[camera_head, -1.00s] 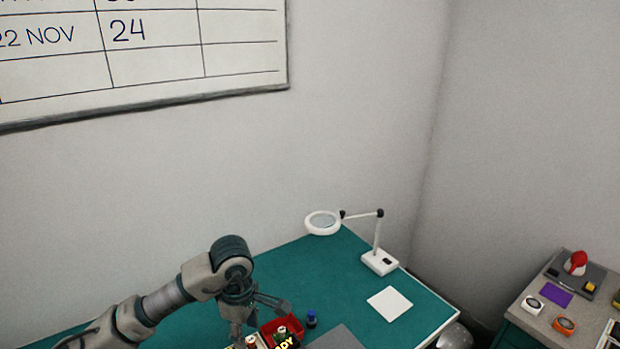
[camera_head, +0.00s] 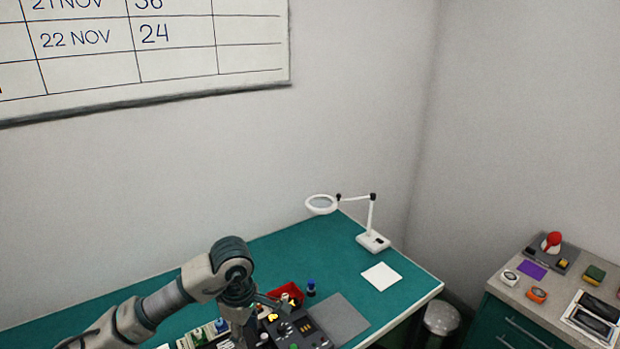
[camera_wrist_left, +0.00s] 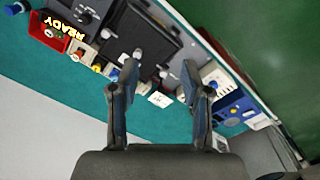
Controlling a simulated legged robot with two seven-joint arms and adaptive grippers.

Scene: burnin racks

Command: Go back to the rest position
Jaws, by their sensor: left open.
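My left gripper (camera_wrist_left: 158,85) is open and empty in the left wrist view, with its two fingers spread apart above the green table (camera_wrist_left: 60,110). A row of equipment lies beyond and between the fingertips. In the head view my left arm comes in from the lower left, and its gripper hangs over the table at the bottom centre, partly hidden by the arm's wrist. My right gripper is not in view.
A red bin (camera_head: 288,293), a blue-capped bottle (camera_head: 311,289) and a dark control box (camera_head: 298,332) are close to the left gripper. A magnifier lamp (camera_head: 372,241) and white pad (camera_head: 381,276) stand farther right. A side cabinet (camera_head: 510,325) is at right.

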